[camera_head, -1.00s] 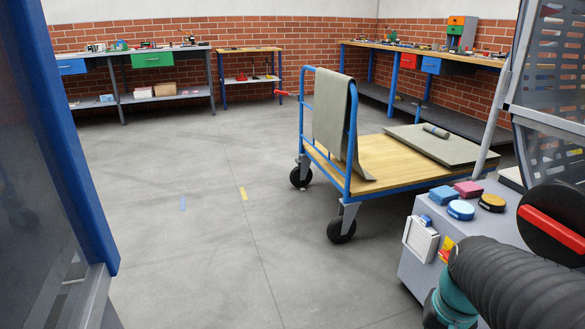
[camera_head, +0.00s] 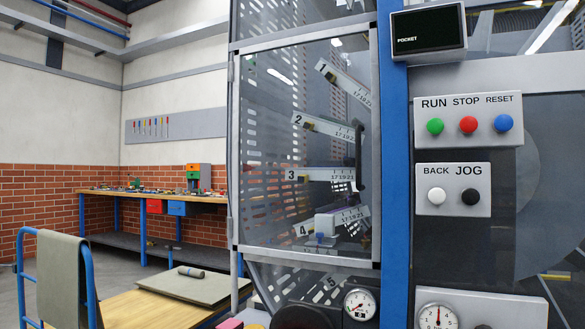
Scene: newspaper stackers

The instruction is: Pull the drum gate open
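The gate (camera_head: 300,254) is a clear panel in a grey metal frame, in the middle of the head view. It looks shut against the blue post (camera_head: 396,160) on its right, with hinge-like fittings on its left edge. Behind the panel, numbered pockets (camera_head: 330,175) with small number scales fan out on the drum. A dark upright bar (camera_head: 359,155) shows near the gate's right side; I cannot tell whether it is on the gate or behind it. My gripper is not in view, so its state and what it holds are hidden.
Right of the post are a RUN/STOP/RESET panel (camera_head: 468,120), a BACK/JOG panel (camera_head: 453,190) and a display (camera_head: 428,30). Dial gauges (camera_head: 359,304) sit below. A blue-railed cart (camera_head: 92,285) stands at lower left; a workbench (camera_head: 110,192) lines the far wall.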

